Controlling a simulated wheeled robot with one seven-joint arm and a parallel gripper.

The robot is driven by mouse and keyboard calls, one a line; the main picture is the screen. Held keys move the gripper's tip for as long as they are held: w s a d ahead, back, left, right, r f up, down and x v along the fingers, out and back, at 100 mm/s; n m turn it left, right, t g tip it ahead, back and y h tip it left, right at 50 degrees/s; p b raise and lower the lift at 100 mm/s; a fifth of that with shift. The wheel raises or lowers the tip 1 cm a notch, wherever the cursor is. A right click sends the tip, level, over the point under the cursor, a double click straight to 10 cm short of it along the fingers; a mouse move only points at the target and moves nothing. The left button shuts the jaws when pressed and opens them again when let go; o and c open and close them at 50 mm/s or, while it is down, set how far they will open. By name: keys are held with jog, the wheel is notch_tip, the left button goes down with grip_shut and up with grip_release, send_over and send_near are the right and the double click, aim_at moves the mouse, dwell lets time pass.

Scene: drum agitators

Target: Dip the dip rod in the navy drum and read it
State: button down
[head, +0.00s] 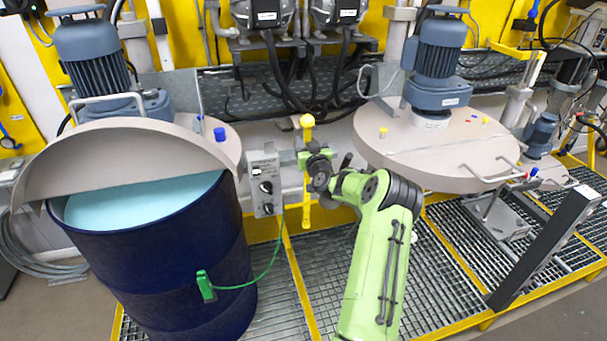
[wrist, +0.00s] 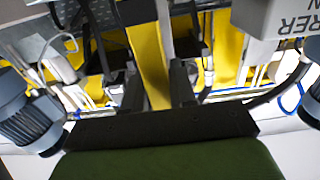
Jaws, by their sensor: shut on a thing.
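The navy drum (head: 165,275) stands at the left in the head view. Its beige lid (head: 125,155) is tilted up at the front, and pale teal liquid (head: 150,207) shows below it. My gripper (head: 307,160) is to the right of the drum, apart from it. It is shut on a yellow dip rod (head: 307,121) with a round knob on top, held upright. In the wrist view, the yellow rod (wrist: 148,50) lies between the two dark fingers of my gripper (wrist: 157,88). The rod's middle is hidden by the gripper, and no markings on it are readable.
A grey control box (head: 265,185) stands between drum and gripper. Blue motors (head: 92,60) stand on the lids. A second beige lid (head: 440,150) and a dark post (head: 545,245) are at right.

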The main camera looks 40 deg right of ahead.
jog(key=b+v, duration=0.4)
jog(key=v, duration=0.2)
jog(key=shift+s, duration=0.2)
